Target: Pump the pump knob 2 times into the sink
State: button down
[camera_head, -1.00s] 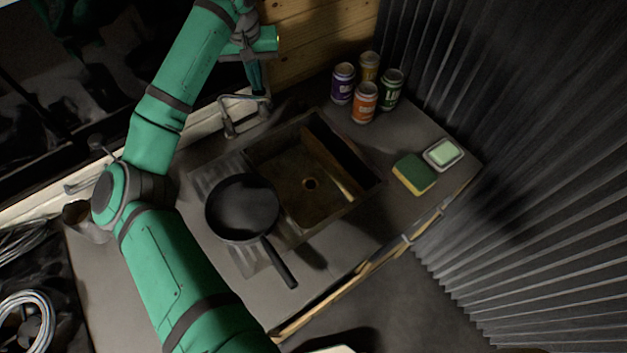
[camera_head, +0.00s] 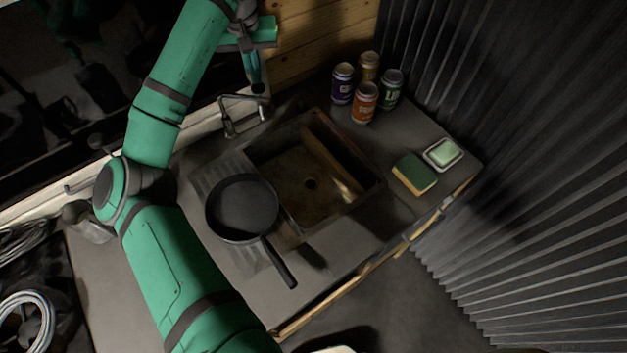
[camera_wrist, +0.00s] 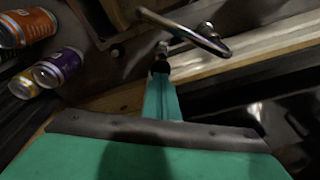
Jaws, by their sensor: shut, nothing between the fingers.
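The sink (camera_head: 290,180) is a brown, worn basin with a dark drain, set in the grey counter. A bent metal tap or pump fitting (camera_head: 232,122) stands behind its back left corner; it also shows in the wrist view (camera_wrist: 190,30). I cannot clearly tell which part is the pump knob. My gripper (camera_head: 257,88) points down, shut and empty, just above the fitting. In the wrist view, the fingertips (camera_wrist: 161,64) are close to the fitting's small metal end. I cannot tell whether they touch.
A black pan (camera_head: 242,208) rests left of the sink. Several cans, including an orange one (camera_head: 364,102), stand at the back right. A sponge (camera_head: 414,174) and a soap dish (camera_head: 456,165) lie on the right. A ribbed wall closes that side.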

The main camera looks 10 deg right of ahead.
notch_tip(320, 180, up, 6)
dwell(0.8)
dwell(0.4)
